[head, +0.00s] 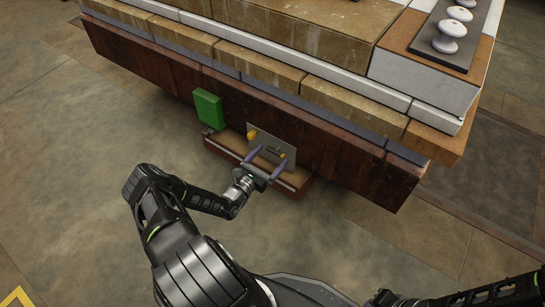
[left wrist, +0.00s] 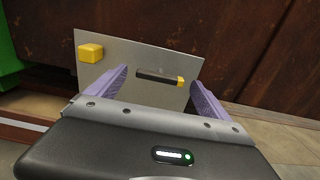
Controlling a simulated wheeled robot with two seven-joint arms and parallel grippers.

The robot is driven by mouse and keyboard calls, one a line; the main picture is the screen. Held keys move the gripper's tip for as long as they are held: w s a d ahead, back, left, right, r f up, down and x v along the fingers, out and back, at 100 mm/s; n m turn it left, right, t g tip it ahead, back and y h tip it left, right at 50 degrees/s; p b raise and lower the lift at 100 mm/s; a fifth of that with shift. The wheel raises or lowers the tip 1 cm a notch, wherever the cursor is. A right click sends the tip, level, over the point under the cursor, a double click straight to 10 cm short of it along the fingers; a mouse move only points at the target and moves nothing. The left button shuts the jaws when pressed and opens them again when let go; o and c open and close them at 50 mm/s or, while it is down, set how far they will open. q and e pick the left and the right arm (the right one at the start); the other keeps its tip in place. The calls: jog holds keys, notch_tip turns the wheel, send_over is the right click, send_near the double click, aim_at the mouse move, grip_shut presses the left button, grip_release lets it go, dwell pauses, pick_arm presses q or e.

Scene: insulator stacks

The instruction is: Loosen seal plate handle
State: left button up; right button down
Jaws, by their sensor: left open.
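A grey seal plate (head: 282,150) stands at the foot of the dark rusty side wall. It carries a dark bar handle with a yellow end (left wrist: 160,77) and a yellow block (left wrist: 91,53) at its upper left. In the head view the yellow block (head: 252,134) also shows. My left gripper (head: 265,163) is open in front of the plate, its two purple fingers on either side of the handle. The left wrist view shows the fingers (left wrist: 160,92) apart, with the handle between them and not gripped. My right gripper is not clearly visible; only part of my right arm shows at the bottom right.
A green block (head: 209,109) stands left of the plate against the rusty wall (head: 340,153). A brown ledge (head: 293,188) runs below the plate. Stacked slabs with white insulators (head: 452,28) rise above. The floor (head: 70,150) at left is clear.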

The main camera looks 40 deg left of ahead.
pick_arm(q)
jog(key=shift+w, duration=0.8)
jog(key=c, duration=1.4)
jog(key=shift+o, duration=0.2)
